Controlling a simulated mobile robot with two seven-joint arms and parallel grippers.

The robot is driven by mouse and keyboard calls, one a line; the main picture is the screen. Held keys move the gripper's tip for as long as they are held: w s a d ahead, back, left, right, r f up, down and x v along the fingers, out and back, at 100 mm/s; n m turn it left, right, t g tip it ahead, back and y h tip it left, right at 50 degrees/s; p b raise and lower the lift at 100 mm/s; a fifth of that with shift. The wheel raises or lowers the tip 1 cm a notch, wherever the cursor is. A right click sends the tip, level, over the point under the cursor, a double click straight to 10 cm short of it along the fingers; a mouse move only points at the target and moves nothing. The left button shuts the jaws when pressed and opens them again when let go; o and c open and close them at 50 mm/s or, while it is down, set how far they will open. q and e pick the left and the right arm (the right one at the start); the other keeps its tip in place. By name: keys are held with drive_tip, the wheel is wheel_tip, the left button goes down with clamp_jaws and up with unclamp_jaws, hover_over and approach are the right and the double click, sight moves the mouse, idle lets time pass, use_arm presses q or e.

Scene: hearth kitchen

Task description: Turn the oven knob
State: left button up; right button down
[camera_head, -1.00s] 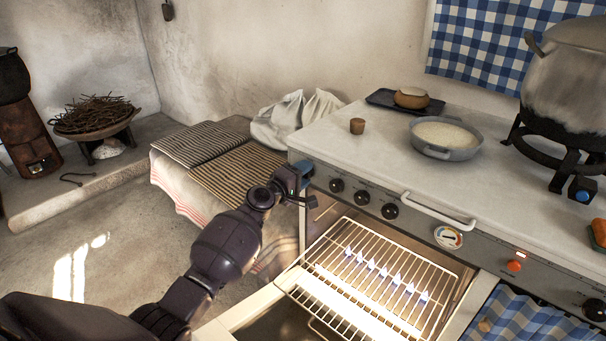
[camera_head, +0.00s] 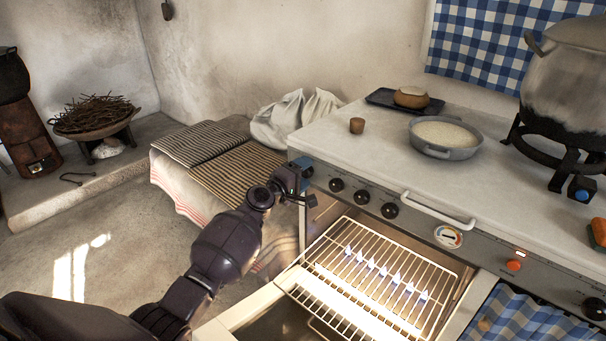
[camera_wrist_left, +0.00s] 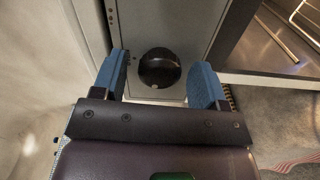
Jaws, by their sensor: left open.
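The oven panel (camera_head: 420,218) carries a row of black knobs, among them one at its left (camera_head: 336,185), a middle one (camera_head: 362,197) and one further right (camera_head: 390,210). My left gripper (camera_head: 304,172) is at the panel's left end, beside these knobs. In the left wrist view, a black round knob (camera_wrist_left: 159,68) with a small pale mark at its lower edge lies between the blue fingertips of the open gripper (camera_wrist_left: 164,82). A gap shows on both sides of the knob. In the head view the gripper hides this knob. My right gripper is in neither view.
The oven is open, with a wire rack (camera_head: 380,275) and small flames inside. A white handle (camera_head: 438,212) juts from the panel. On the worktop stand a small brown cup (camera_head: 357,126), a grey pan (camera_head: 445,153) and a large pot (camera_head: 570,80).

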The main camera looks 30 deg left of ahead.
use_arm(q)
drive_tip(key=p+v, duration=0.1)
drive_tip(key=v, duration=0.9)
drive_tip(key=shift+s+p, duration=0.3)
drive_tip(key=shift+s, duration=0.1)
